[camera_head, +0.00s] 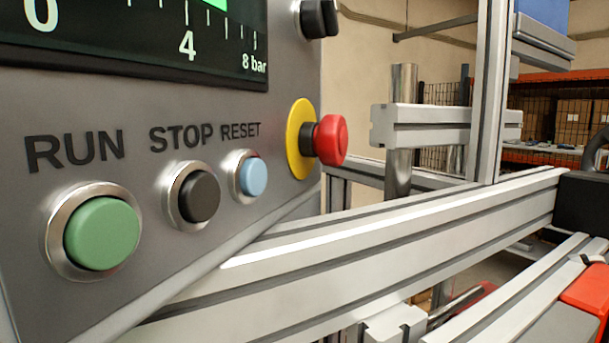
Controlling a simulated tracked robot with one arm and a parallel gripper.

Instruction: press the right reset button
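A light blue reset button (253,177) in a silver ring sits on the grey control panel (140,110), under the word RESET. It is the rightmost of the three round buttons in the row. Left of it are a black stop button (199,195) and a larger green run button (102,233). The panel is seen at a slant, with its right side farther away. Only one reset button shows in this view. I cannot make out my gripper anywhere in the picture, and nothing covers the reset button.
A red emergency stop knob (331,139) on a yellow disc juts out just right of the reset button. A black knob (319,18) is above it. Aluminium rails (380,240) run below and right of the panel. A gauge display (130,35) is above the buttons.

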